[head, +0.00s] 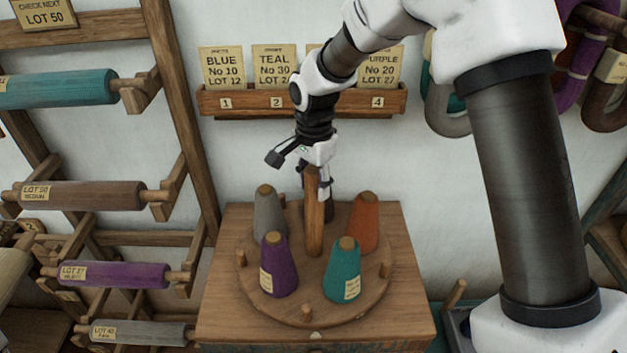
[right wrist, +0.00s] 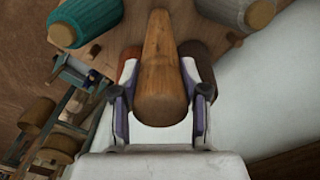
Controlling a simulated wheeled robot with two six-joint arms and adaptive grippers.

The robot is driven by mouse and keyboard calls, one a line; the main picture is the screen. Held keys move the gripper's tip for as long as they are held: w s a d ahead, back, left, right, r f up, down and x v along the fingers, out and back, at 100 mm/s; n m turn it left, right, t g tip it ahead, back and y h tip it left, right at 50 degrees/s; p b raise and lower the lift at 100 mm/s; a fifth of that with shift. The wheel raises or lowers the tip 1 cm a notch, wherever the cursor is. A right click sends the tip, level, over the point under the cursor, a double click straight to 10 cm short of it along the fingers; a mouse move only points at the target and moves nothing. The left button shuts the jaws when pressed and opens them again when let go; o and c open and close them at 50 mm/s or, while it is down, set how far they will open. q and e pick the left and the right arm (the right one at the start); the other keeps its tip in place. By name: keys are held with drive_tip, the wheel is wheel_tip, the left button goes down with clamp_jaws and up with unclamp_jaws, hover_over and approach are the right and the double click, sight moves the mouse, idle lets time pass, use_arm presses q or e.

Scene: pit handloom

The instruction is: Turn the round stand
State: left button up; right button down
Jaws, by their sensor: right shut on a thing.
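The round stand (head: 309,290) is a wooden disc with short pegs around its rim and an upright wooden post (head: 314,230) at its middle. Yarn cones stand on it: grey (head: 267,218), purple (head: 279,268), teal (head: 343,272) and orange (head: 364,225). A dark brown cone (right wrist: 197,58) stands behind the post, mostly hidden in the head view. My right gripper (head: 313,175) is shut on the upper part of the post. In the right wrist view the post (right wrist: 162,80) lies between both fingers. My left gripper is not in view.
The stand sits on a wooden cabinet (head: 222,325). A card rack (head: 235,104) with numbered slots hangs on the wall behind. A wooden rack with yarn rolls (head: 115,275) stands close on the left. Hanks of yarn (head: 447,112) hang at the right.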

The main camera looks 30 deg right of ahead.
drive_tip(key=shift+s+f+m+p, duration=0.15)
drive_tip(key=shift+m+p, duration=0.2)
drive_tip(key=shift+m, duration=0.9)
drive_tip(key=shift+s+f+m+p, duration=0.15)
drive_tip(key=shift+m+p, duration=0.15)
drive_tip(key=shift+m, duration=1.45)
drive_tip(key=c, duration=0.6)
unclamp_jaws()
drive_tip(key=shift+w+d, duration=0.15)
drive_tip(key=shift+w, duration=0.05)
wheel_tip(320, 180, up, 12)
drive_tip(key=shift+r, duration=0.1)
drive_tip(key=shift+w, duration=0.1)
